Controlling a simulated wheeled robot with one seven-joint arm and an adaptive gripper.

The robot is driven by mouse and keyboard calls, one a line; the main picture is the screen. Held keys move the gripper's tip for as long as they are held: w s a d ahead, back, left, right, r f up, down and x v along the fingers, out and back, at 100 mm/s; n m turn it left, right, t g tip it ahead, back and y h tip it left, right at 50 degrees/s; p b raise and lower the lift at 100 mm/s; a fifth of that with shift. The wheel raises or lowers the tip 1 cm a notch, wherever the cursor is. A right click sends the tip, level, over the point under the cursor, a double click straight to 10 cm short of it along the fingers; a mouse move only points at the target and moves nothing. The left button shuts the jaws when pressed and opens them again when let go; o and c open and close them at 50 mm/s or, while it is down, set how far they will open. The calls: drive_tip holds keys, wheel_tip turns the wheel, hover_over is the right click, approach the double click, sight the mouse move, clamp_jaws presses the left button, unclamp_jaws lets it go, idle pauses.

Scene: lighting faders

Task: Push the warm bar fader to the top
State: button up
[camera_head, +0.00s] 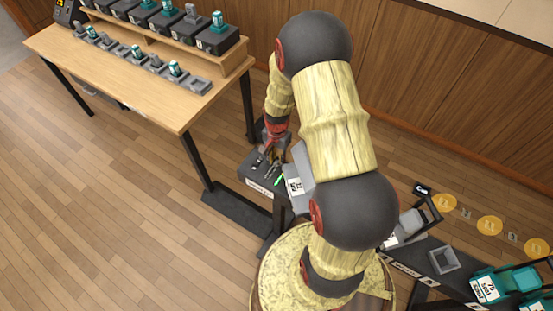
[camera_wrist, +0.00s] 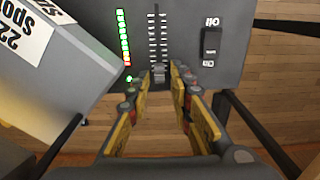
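The grey fader box (camera_wrist: 185,25) fills the top of the wrist view. It has a vertical slot with tick marks (camera_wrist: 158,35) and a small grey fader knob (camera_wrist: 159,72) at the slot's lower end in the picture. My gripper (camera_wrist: 162,76) is partly open, its yellow-sided fingers on either side of the knob. Contact with the knob cannot be told. In the head view the box (camera_head: 258,178) stands low beside the table, with a white label I cannot read. My gripper (camera_head: 273,150) is over it, and my arm hides part of it.
The wrist view shows a light column (camera_wrist: 123,40) and a black rocker switch (camera_wrist: 211,42) flanking the slot. A labelled grey box (camera_wrist: 65,70) stands close on the left. A wooden table (camera_head: 130,85) holds several small units. More equipment (camera_head: 443,259) is at lower right.

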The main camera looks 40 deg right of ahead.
drive_tip(key=shift+o, duration=0.5)
wheel_tip(320, 180, up, 12)
idle(0.4)
idle(0.3)
wheel_tip(320, 180, up, 9)
drive_tip(key=n+t, duration=0.1)
drive_tip(key=n, duration=0.2)
hover_over(276, 161)
drive_tip(key=a, duration=0.4)
drive_tip(key=s+a+r+n+t, duration=0.25)
drive_tip(key=a+r, duration=0.25)
drive_tip(key=r, duration=0.3)
drive_tip(key=s+a+r+n+t, duration=0.2)
drive_tip(key=s+a+r+n, duration=0.6)
drive_tip(key=s+a+r, duration=0.2)
drive_tip(key=shift+s, duration=1.3)
